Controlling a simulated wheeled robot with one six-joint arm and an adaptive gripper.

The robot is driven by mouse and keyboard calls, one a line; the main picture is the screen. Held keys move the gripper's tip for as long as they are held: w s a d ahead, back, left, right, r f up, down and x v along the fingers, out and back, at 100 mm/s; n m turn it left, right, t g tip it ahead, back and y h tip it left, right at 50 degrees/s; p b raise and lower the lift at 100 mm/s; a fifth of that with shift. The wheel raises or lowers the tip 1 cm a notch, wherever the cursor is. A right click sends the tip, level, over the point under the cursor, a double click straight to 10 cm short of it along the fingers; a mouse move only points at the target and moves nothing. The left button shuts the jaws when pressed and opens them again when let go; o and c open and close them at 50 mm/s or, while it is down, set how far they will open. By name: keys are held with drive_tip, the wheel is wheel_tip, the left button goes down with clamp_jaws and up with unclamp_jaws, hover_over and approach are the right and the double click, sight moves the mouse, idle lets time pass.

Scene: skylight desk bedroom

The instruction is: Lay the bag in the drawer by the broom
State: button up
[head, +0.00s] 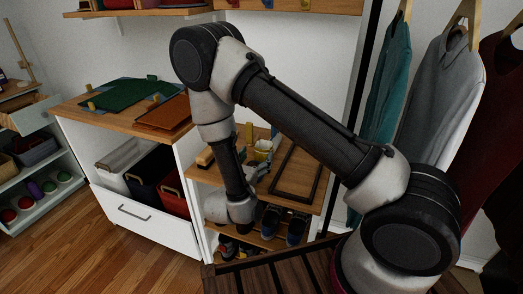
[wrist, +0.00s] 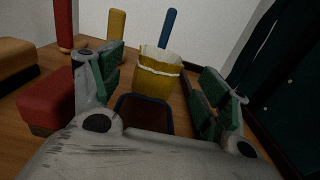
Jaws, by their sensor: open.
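A yellow pouch with a torn-looking cream top, which seems to be the bag (wrist: 158,75), stands upright on a wooden shelf. It also shows in the head view (head: 264,148). My gripper (wrist: 163,88) is open, with its green-padded fingers on either side of the bag's near space. I see no clear contact with it. In the head view my gripper (head: 258,176) reaches over the shelf, partly hidden by my arm. An open wooden drawer (head: 38,112) sits at the far left. A thin upright pole (head: 20,48) stands by it, perhaps the broom; its lower end is unclear.
Close around the bag are a red block (wrist: 45,105), a yellow post (wrist: 117,25), a blue handle (wrist: 167,28) and a dark-rimmed item (wrist: 143,112). A closed white drawer (head: 150,218) is under several bins. Clothes hang at right. Floor (head: 90,255) at left is clear.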

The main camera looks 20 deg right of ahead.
drive_tip(key=shift+o, duration=0.5)
drive_tip(key=v, duration=0.4)
drive_tip(key=shift+d+r, duration=0.1)
drive_tip(key=shift+d, duration=0.25)
drive_tip(key=w+d+r+m+g+h, duration=0.1)
drive_tip(key=w+d+r+m+g, duration=0.3)
drive_tip(key=d, duration=0.3)
drive_tip(key=w+d+r+m+g+h, duration=0.1)
drive_tip(key=d+r+m+g, duration=0.3)
drive_tip(key=d+r+g, duration=0.3)
drive_tip(key=n+y, duration=0.7)
drive_tip(key=y, duration=0.3)
approach(263, 141)
drive_tip(key=s+f, duration=0.3)
drive_tip(key=f, duration=0.1)
drive_tip(key=shift+n, duration=0.5)
drive_tip(key=x, duration=0.7)
drive_tip(key=shift+w+d+f, duration=0.1)
drive_tip(key=shift+w+f, duration=0.1)
drive_tip(key=shift+w, duration=0.25)
drive_tip(key=c, duration=1)
